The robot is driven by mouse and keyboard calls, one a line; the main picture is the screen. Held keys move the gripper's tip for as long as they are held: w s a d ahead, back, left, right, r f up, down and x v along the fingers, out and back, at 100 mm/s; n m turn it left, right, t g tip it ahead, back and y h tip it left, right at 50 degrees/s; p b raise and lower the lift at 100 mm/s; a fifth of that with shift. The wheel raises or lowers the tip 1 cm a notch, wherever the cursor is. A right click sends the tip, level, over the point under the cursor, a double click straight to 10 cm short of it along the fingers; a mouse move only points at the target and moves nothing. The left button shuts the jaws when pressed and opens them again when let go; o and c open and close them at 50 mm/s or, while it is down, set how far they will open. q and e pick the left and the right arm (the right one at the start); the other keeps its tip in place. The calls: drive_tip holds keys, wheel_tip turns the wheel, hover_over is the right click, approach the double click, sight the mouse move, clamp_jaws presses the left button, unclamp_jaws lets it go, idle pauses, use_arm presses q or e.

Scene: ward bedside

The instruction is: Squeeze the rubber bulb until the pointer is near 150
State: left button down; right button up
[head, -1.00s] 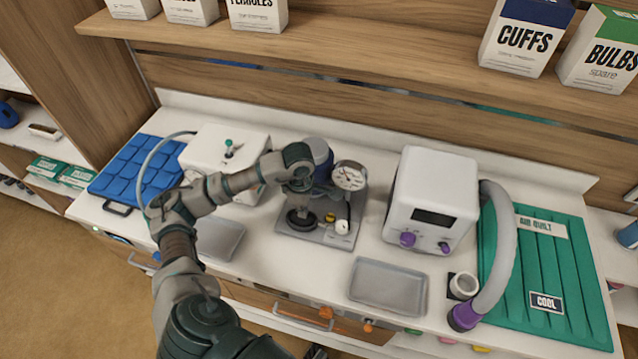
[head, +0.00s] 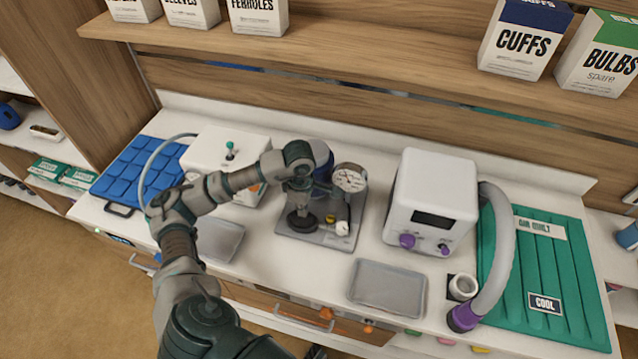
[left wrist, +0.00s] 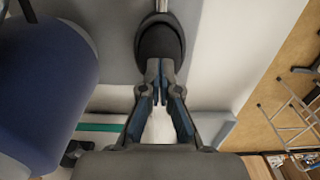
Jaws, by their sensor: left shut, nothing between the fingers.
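The black rubber bulb (head: 301,224) stands on a grey base plate (head: 330,238) in the middle of the counter. My left gripper (head: 298,207) points down over it, fingers shut with nothing between them. In the left wrist view the closed fingertips (left wrist: 160,70) meet or overlap the dark rounded bulb (left wrist: 160,40); I cannot tell if they press it. The round white gauge (head: 349,178) stands behind right of the bulb; its pointer is too small to read surely. A blue cylinder (left wrist: 45,95) stands beside the gripper. My right gripper is out of view.
A white machine (head: 432,200) with a grey hose stands to the right, beside a green quilt (head: 545,270). Empty grey trays lie at front right (head: 388,288) and front left (head: 218,240). A white box (head: 215,150) and a blue pad (head: 125,170) are at left.

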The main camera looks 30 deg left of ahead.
use_arm(q)
drive_tip(key=shift+f, duration=0.1)
drive_tip(key=shift+f+b, duration=1)
drive_tip(key=shift+f, duration=0.05)
drive_tip(key=shift+r+p, duration=0.75)
drive_tip(key=shift+r, duration=0.4)
drive_tip(key=shift+r+p, duration=1.8)
drive_tip(key=shift+r, duration=1.25)
